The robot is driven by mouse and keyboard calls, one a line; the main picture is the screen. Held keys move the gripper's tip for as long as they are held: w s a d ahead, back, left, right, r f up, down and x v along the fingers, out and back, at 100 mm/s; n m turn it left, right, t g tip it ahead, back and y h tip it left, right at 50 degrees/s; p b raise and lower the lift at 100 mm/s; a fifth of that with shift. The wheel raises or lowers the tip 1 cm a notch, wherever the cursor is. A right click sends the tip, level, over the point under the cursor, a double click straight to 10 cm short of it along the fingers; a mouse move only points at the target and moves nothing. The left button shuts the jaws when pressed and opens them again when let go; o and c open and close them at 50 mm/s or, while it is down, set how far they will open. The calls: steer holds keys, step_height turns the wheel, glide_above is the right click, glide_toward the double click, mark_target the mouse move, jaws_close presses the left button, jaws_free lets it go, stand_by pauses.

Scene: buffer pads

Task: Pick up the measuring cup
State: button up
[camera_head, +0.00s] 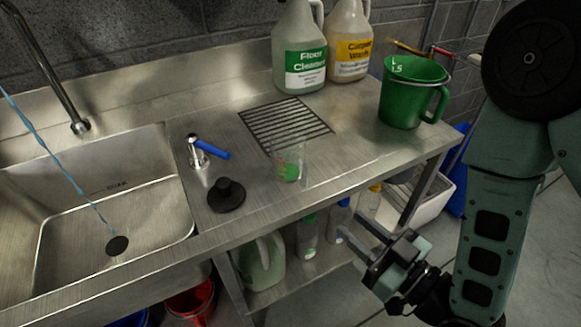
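A green measuring cup (408,92) with a handle and white "L 1.5" markings stands upright at the right end of the steel counter. A small clear cup (289,164) with green at its bottom stands near the counter's front edge, below the drain grate. Which of the two the task means, I cannot tell. My gripper (348,223) is open and empty, its two fingers apart. It is in front of the counter and appears lower than its top, to the right of the clear cup and apart from both cups.
Two labelled jugs (300,50) stand at the back. A black plunger-like stopper (226,194) and a blue-handled tap (208,148) are left of the clear cup. A sink (95,200) with running water is at left. Bottles (262,262) stand on the shelf below.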

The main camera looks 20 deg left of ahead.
mark_target(306, 181)
steer(key=b+x, duration=0.8)
steer(key=b, duration=0.1)
steer(key=shift+w+a+r+b, duration=0.15)
steer(key=shift+w+a+b, duration=0.05)
steer(key=shift+a+b, duration=0.2)
steer(key=shift+p+x, duration=0.5)
steer(key=shift+x, duration=2.4)
steer(key=shift+w+d+r, duration=0.1)
steer(key=shift+r, duration=0.1)
jaws_close()
